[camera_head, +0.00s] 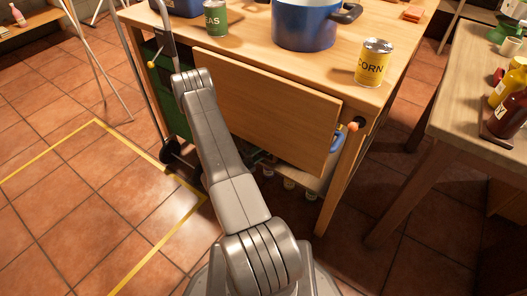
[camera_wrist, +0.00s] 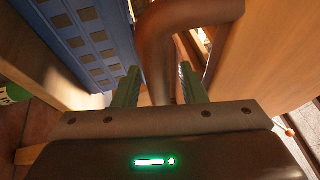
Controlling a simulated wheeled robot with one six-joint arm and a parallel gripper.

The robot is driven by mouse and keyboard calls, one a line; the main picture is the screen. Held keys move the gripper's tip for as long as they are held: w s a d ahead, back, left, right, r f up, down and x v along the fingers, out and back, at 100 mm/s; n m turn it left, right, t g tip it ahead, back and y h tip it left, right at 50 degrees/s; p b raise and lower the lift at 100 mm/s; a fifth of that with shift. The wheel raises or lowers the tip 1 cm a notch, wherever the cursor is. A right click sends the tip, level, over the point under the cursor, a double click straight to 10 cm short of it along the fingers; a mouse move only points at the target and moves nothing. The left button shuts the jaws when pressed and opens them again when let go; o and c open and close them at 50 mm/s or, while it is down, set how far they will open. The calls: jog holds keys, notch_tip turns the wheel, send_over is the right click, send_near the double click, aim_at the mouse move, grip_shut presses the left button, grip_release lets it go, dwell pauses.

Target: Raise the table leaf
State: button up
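The wooden table leaf (camera_head: 275,108) hangs down steeply at the front of the table (camera_head: 260,52) in the head view. A wooden panel (camera_wrist: 272,60), probably this leaf, fills the right of the wrist view. My gripper (camera_wrist: 160,85) has its two green fingers apart. A thick brown curved bar (camera_wrist: 158,45) passes between or just beyond them; I cannot tell whether they touch it or what it belongs to. In the head view my arm reaches to the leaf's left side, and the gripper itself is hidden.
On the tabletop stand a blue pot (camera_head: 303,25), a corn can (camera_head: 373,63) and a green can (camera_head: 215,18). An orange knob (camera_head: 352,127) sits by the right table leg. A blue slotted crate (camera_wrist: 90,35) is close left of my fingers. Another table (camera_head: 485,85) stands right.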

jog(key=shift+w+d, duration=0.1)
grip_shut()
dwell(0.3)
